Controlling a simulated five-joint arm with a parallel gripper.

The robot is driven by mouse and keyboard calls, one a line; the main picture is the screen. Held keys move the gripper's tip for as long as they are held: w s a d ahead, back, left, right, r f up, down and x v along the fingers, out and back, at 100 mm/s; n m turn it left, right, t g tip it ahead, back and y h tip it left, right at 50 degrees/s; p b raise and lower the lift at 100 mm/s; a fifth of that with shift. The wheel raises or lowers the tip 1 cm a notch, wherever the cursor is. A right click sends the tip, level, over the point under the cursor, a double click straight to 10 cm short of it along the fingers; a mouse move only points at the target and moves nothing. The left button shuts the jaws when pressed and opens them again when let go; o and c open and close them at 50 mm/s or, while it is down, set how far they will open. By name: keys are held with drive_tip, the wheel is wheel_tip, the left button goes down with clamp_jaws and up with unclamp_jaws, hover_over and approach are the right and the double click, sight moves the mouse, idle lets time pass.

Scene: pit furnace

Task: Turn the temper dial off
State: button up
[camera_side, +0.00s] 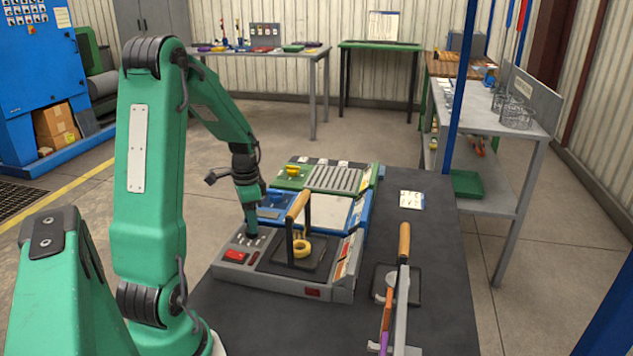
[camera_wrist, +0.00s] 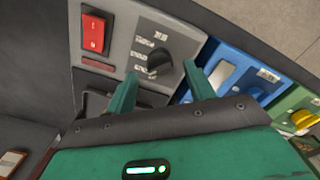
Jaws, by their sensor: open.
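A black round dial (camera_wrist: 158,61) sits on the grey control panel (camera_wrist: 128,28) in the wrist view. Small markings surround it, too small to read. My gripper (camera_wrist: 161,70) is open, with one green finger on each side of the dial; I cannot tell whether they touch it. In the side view my gripper (camera_side: 250,232) points down over the left end of the grey unit (camera_side: 325,282) and hides the dial. I cannot read which dial is named temper.
A red rocker switch (camera_wrist: 95,33) is beside the dial. A blue unit (camera_wrist: 245,68) and a green unit with a yellow knob (camera_wrist: 303,118) adjoin. A wooden handle (camera_side: 298,205) rises close right of my gripper. Tongs (camera_side: 403,270) lie further right.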

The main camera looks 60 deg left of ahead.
drive_tip(key=shift+f, duration=1.4)
drive_tip(key=c, duration=0.9)
drive_tip(key=shift+c, duration=0.2)
drive_tip(key=shift+n, duration=0.5)
drive_tip(key=n, duration=0.3)
drive_tip(key=shift+n, duration=2)
